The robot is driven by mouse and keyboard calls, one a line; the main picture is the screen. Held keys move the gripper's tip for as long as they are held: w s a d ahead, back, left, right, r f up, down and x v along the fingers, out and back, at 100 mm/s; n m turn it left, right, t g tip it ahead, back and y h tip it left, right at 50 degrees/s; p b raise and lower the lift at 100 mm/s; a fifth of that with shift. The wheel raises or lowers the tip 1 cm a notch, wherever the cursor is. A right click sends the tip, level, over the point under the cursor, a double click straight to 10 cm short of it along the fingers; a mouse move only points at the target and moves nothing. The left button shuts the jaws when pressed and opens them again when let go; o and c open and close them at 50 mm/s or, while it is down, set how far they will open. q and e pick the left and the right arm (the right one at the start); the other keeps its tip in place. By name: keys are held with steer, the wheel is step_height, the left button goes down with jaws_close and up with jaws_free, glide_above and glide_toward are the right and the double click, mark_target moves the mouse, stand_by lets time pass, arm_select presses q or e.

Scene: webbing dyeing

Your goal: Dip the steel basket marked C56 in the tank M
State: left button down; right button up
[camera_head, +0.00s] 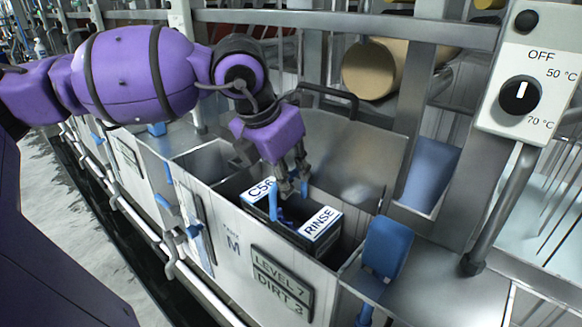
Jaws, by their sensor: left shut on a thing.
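The steel basket (282,226) has a white label starting "C5", its last character partly covered by my gripper, and a second label reading "RINSE". It sits inside the opening of tank M (222,262), with its labelled top near the rim. The tank front carries the letter M and a plate (281,285) reading "LEVEL 7" and "DIRT 3". My left gripper (290,190) reaches down from above and is shut on the basket's blue handle (274,203). The basket's lower part and any liquid around it are hidden by the tank wall. My right gripper is not in view.
A control box (529,92) with a knob between "OFF", "50 °C" and "70 °C" stands at the right on a slanted post. A blue lever (387,246) is by the tank's right end. An open metal lid (350,150) rises behind the tank. A tan roll (375,69) lies behind.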

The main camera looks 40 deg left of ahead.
arm_select(q)
step_height(320, 180, down, 9)
steer(key=b, duration=0.3)
steer(key=shift+r, duration=0.2)
steer(key=shift+f+b, duration=0.65)
steer(key=shift+f, duration=0.5)
steer(key=shift+r, duration=0.1)
stand_by(0.5)
